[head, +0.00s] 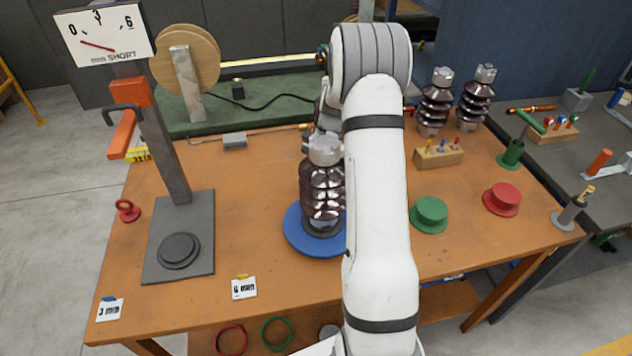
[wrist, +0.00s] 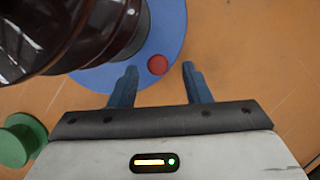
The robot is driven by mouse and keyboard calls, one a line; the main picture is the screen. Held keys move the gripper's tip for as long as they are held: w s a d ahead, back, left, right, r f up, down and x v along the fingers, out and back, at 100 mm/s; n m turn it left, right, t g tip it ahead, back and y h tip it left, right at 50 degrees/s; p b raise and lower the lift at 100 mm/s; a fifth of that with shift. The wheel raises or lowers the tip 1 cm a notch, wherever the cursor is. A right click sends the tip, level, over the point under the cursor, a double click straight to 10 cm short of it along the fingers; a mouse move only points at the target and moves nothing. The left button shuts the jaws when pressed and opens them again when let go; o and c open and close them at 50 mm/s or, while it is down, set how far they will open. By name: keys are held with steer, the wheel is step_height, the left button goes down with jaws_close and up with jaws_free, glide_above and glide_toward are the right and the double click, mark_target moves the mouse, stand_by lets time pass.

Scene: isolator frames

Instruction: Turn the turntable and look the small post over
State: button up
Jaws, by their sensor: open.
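The small post (head: 322,190), a dark brown ribbed insulator with a grey metal cap, stands upright on the round blue turntable (head: 296,237). My arm covers the turntable's right side in the head view. In the wrist view the post (wrist: 75,35) fills the upper left, and the blue turntable (wrist: 172,22) lies beneath it. A red knob (wrist: 157,65) sits at the turntable's edge. My gripper (wrist: 159,72) is open, with its blue fingertips to either side of the knob. I cannot tell whether they touch it. The fingers are hidden in the head view.
A dial stand (head: 168,150) with a grey base is at the left. Cards reading 3 mm (head: 110,309) and 6 mm (head: 244,287) lie near the front. Green (head: 430,214) and red (head: 502,199) round stands are at the right. Two more ribbed posts (head: 434,105) (head: 477,98) stand behind.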

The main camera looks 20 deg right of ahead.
steer(key=shift+x, duration=1.15)
jaws_close()
